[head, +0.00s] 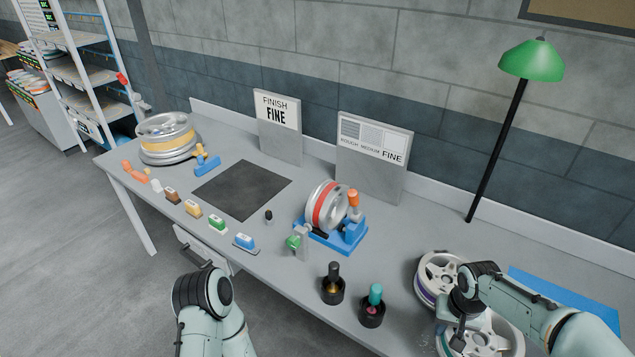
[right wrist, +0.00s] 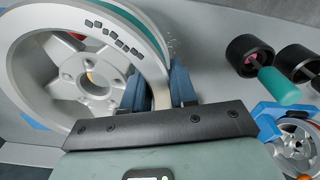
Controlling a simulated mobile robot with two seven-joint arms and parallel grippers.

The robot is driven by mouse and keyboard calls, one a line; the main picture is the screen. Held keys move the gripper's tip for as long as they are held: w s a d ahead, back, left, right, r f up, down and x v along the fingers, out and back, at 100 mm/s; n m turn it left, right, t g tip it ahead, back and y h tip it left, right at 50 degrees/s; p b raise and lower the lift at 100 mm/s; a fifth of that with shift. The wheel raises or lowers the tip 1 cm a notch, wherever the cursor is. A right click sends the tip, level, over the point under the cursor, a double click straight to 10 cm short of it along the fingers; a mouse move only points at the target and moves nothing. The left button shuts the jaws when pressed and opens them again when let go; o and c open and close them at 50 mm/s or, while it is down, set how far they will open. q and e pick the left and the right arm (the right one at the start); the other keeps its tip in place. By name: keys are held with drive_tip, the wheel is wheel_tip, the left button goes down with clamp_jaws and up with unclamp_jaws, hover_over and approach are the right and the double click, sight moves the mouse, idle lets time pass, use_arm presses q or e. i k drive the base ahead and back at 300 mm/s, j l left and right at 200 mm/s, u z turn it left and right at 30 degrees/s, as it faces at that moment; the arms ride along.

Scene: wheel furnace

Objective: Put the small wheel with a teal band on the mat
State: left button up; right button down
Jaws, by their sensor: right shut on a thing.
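The silver spoked wheel with a teal band (right wrist: 75,70) fills the left of the right wrist view; in the head view it is at the bottom right (head: 490,341), partly covered by my arm. My right gripper (head: 456,318) is shut on its rim, one blue finger on each side of the rim in the wrist view (right wrist: 156,88). A flat dark mat (head: 243,189) lies bare in the middle of the bench. My left arm is low at the front edge; its gripper (head: 197,249) is too unclear to judge.
A wheel with a purple band (head: 437,272) is beside the held wheel. A red-banded wheel (head: 325,205) stands on a blue stand (head: 340,236). Two dark pots (head: 333,290) (head: 372,312), small coloured blocks (head: 191,208) and a green lamp (head: 532,62) are also on the bench.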

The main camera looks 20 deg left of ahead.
sight(240, 185)
drive_tip(key=k+j+u, duration=0.25)
drive_tip(key=j+u, duration=0.25)
drive_tip(key=j, duration=0.15)
drive_tip(key=i+j+u, duration=0.1)
drive_tip(key=j+u, duration=0.15)
drive_tip(key=i+j+u, duration=0.3)
drive_tip(key=i+u, duration=0.15)
drive_tip(key=i, duration=0.85)
drive_tip(key=i+j+z, duration=0.2)
drive_tip(key=i, duration=0.2)
drive_tip(key=i+j+z, duration=0.2)
drive_tip(key=i, duration=0.2)
drive_tip(key=i+j+z, duration=0.35)
drive_tip(key=j, duration=0.3)
drive_tip(key=i, duration=0.1)
